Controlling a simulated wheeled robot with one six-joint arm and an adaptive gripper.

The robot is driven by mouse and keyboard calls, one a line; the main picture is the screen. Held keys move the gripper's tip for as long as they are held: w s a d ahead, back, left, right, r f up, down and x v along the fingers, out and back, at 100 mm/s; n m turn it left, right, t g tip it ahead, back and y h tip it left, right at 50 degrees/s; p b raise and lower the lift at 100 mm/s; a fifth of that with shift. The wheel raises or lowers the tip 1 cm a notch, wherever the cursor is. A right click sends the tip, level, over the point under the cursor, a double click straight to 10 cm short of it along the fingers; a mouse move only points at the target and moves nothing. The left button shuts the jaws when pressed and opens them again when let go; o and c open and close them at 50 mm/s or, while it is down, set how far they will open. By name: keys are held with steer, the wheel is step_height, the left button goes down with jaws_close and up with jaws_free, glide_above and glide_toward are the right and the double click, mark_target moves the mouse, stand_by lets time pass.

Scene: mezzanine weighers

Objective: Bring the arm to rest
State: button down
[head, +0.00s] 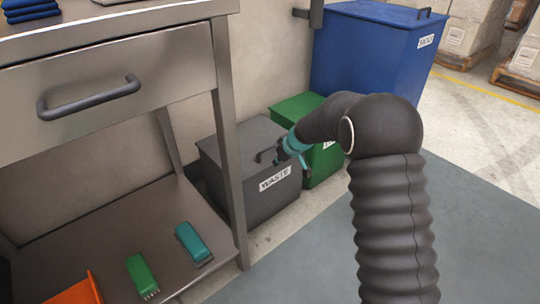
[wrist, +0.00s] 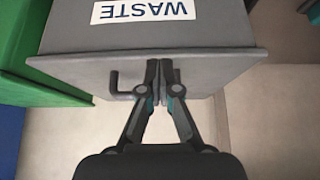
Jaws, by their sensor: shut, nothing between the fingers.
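My gripper (wrist: 159,70) shows in the wrist view with its fingers together and nothing between them. It is in front of the grey waste bin (wrist: 215,35), close to the bin's lid and its dark handle (wrist: 122,84); whether it touches the lid I cannot tell. In the head view my arm reaches out to the left, and my gripper end (head: 300,160) is over the right part of the grey bin (head: 270,200), beside the lid handle. The fingertips are small there and partly hidden by the arm.
A green bin (head: 325,165) stands right of the grey bin, and a large blue bin (head: 365,55) behind. A steel bench with a drawer (head: 110,90) is at left; its lower shelf (head: 90,230) holds a green tool (head: 141,277), a teal tool (head: 193,244) and an orange object (head: 78,292).

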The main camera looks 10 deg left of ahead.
steer(key=s+d+m+g+h, duration=0.1)
steer(key=s+d+m+g, duration=0.2)
steer(key=s, duration=0.4)
steer(key=s+d+m, duration=0.2)
steer(key=s+d, duration=0.3)
steer(key=s, duration=0.1)
steer(key=s+d+r+m+t+h+p, duration=0.2)
steer(key=s+d+r+p, duration=0.3)
steer(key=s+d+r, duration=0.6)
steer(key=s+d+r+m+t+h+p, duration=0.2)
steer(key=s+d+r+m+p, duration=0.2)
steer(key=s+d+r, duration=0.8)
steer(key=s+r+p, duration=0.1)
steer(key=s+r, duration=0.4)
steer(key=r, duration=0.3)
steer(key=shift+s+r+t+p, duration=0.25)
steer(key=shift+r+t+p, duration=0.05)
steer(key=shift+t+p, duration=0.1)
steer(key=shift+a, duration=0.1)
